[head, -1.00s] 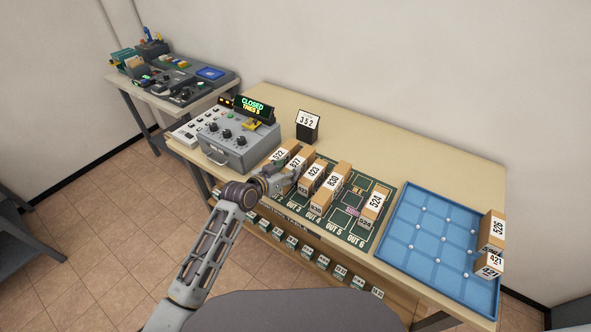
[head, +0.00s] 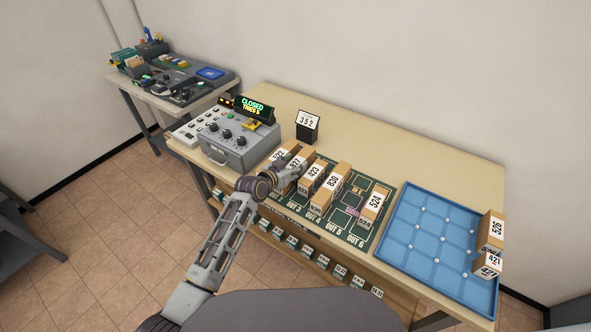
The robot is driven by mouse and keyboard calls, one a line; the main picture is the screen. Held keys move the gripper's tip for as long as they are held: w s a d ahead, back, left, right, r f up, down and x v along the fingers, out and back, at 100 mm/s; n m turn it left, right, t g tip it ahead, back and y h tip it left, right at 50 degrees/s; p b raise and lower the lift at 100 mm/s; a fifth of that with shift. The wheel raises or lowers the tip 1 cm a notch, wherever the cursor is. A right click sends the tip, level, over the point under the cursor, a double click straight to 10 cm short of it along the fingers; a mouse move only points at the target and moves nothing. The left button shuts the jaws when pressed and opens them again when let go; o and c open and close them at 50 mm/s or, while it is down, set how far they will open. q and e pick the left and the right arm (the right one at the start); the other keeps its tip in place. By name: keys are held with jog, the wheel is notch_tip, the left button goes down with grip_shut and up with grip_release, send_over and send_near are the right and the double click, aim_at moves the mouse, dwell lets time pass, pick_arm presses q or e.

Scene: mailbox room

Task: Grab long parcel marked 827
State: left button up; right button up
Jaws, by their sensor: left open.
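The long parcel marked 827 (head: 296,163) is a brown box with a white label. It lies on the green sorting mat (head: 340,222) between the parcel marked 522 (head: 279,154) and the parcel marked 423 (head: 315,175). My left gripper (head: 287,174) is open at the near end of 827, partly covering it. Whether its fingers touch the parcel cannot be told. My right gripper is not in view.
A parcel marked 830 (head: 334,181) and one marked 524 (head: 376,204) stand further right on the mat. A blue tray (head: 415,240) holds parcels 526 (head: 495,230) and 421 (head: 489,265). A grey control box (head: 238,143) and a 352 card (head: 308,121) stand behind.

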aim_at(293, 165)
pick_arm(q)
jog(key=shift+c, duration=0.4)
jog(key=c, duration=1)
jog(key=shift+r, duration=0.15)
jog(key=shift+r, duration=4.95)
